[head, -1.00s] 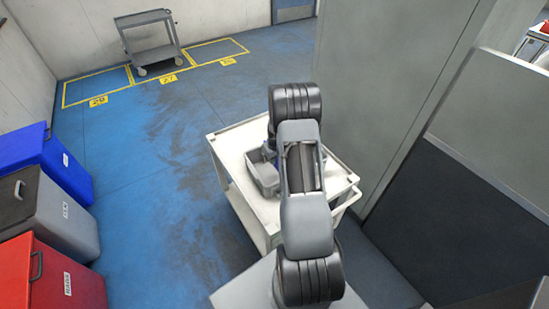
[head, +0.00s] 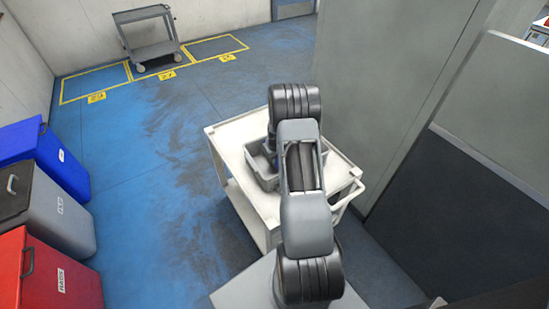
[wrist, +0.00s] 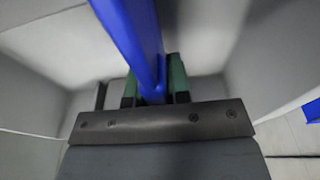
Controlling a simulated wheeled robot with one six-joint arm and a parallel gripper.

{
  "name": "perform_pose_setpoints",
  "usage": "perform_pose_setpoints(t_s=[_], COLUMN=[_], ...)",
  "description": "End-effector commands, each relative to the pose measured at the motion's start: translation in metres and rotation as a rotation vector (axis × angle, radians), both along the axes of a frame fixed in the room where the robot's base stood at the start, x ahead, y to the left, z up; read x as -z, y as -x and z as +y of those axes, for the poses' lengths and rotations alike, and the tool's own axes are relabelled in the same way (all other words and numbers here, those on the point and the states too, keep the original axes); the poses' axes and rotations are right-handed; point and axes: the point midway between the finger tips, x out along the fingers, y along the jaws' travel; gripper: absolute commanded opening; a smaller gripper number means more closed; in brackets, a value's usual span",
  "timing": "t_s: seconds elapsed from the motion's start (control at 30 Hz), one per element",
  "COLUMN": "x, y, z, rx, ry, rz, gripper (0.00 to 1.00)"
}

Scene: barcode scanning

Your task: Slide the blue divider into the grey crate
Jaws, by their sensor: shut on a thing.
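The blue divider (wrist: 135,40) runs from the top of the wrist view down between my gripper's green-padded fingers. My gripper (wrist: 155,92) is shut on it. Grey surfaces that look like the inside walls of the grey crate surround the divider in the wrist view. I cannot tell how far down the divider sits or whether it is in a slot. In the head view the grey crate (head: 261,177) stands on a white cart, partly hidden behind my arm. My gripper is hidden there.
The white cart (head: 238,185) has some bare top around the crate. A grey partition (head: 375,90) stands close on its right. Lidded blue (head: 45,155), grey (head: 50,212) and red (head: 55,280) bins line the left. Another blue thing (wrist: 312,117) shows at the wrist view's right edge.

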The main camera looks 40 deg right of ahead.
Motion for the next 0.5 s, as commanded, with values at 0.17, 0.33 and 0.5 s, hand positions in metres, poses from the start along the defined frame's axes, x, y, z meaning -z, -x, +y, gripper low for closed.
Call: perform_pose_setpoints(t_s=[0.17, 0.33, 0.5], x=[0.0039, 0.0034, 0.0034], y=[-0.0002, -0.0002, -0.0001], z=[-0.0001, -0.0001, -0.0001], rx=[0.0, 0.0, 0.0], ry=[0.0, 0.0, 0.0], rz=[-0.001, -0.001, 0.0], gripper=[0.0, 0.0, 0.33])
